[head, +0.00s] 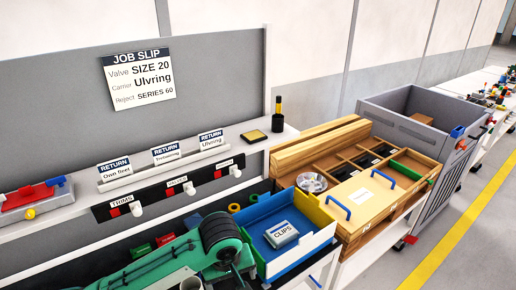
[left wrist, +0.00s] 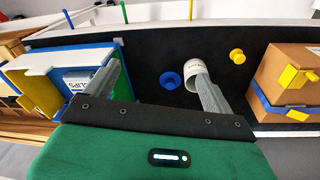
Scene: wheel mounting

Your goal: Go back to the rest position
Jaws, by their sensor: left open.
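My left arm (head: 155,262), green with black joints, reaches in from the lower left in the head view, over the dark workbench in front of the blue tray. In the left wrist view my left gripper (left wrist: 160,76) has its two grey fingers spread apart, with no object held between them. A white labelled cylinder (left wrist: 196,76) lies close by the right finger, partly hidden; I cannot tell if they touch. A blue ring (left wrist: 171,79) is beside it. The fingertips are hidden in the head view. My right gripper is not in view.
A blue tray (head: 259,210) holding a CLIPS box (head: 281,233) is close to my left wrist. A wooden box (head: 365,200) and a grey bin (head: 408,105) stand further right. A shelf (head: 200,160) with RETURN signs runs behind. A cardboard box (left wrist: 282,75) shows in the left wrist view.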

